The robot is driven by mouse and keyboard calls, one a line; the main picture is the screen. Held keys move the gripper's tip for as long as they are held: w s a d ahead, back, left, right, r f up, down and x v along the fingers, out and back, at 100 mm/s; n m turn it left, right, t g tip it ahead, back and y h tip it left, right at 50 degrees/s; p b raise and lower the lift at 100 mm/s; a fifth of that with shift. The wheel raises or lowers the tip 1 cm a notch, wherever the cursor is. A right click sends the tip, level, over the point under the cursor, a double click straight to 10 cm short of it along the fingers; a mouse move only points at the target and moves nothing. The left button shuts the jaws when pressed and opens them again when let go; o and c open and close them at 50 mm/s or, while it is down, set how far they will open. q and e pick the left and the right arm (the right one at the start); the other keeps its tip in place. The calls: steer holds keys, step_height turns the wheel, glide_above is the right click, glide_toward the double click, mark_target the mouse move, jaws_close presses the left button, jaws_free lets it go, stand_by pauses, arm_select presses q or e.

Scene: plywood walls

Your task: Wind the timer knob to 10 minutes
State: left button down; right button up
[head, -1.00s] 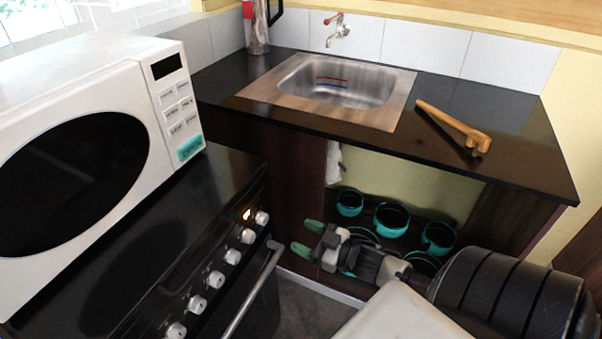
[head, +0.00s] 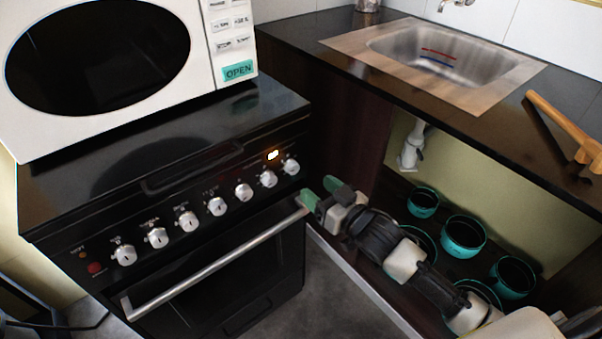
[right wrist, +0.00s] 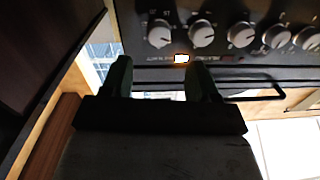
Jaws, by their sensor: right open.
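A row of several silver knobs runs along the black oven's front panel (head: 205,212). The rightmost knob (head: 291,166) and the knob beside it (head: 268,179) are near a small lit orange display (head: 272,155). I cannot read which knob is the timer. My right gripper (head: 322,192) has green fingertips, open and empty, just right of the oven handle's right end, apart from the knobs. In the right wrist view the fingertips (right wrist: 160,70) are spread below two knobs (right wrist: 180,34), with the lit display (right wrist: 181,58) between them in the picture. My left gripper is not in view.
The oven handle (head: 215,262) sticks out below the knobs. A white microwave (head: 240,100) stands on the stove top. To the right is a counter with a sink (head: 440,60) and a wooden-handled tool (head: 560,120). Teal pots (head: 463,235) sit on the shelf beneath.

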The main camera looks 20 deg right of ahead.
mark_target(295, 170)
steer(key=x, duration=0.7)
steer(key=shift+b, duration=0.35)
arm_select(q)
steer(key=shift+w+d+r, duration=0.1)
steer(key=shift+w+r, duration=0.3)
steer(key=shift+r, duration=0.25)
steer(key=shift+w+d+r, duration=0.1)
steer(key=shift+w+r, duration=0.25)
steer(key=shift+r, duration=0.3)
arm_select(e)
steer(key=shift+w+a, duration=0.15)
steer(key=shift+w, duration=0.35)
steer(key=c, duration=0.9)
steer(key=o, duration=0.9)
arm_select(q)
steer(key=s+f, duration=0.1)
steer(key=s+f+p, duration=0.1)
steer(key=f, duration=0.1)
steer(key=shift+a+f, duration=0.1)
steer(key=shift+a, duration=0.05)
arm_select(e)
steer(key=v, duration=1)
steer(key=shift+s, duration=0.35)
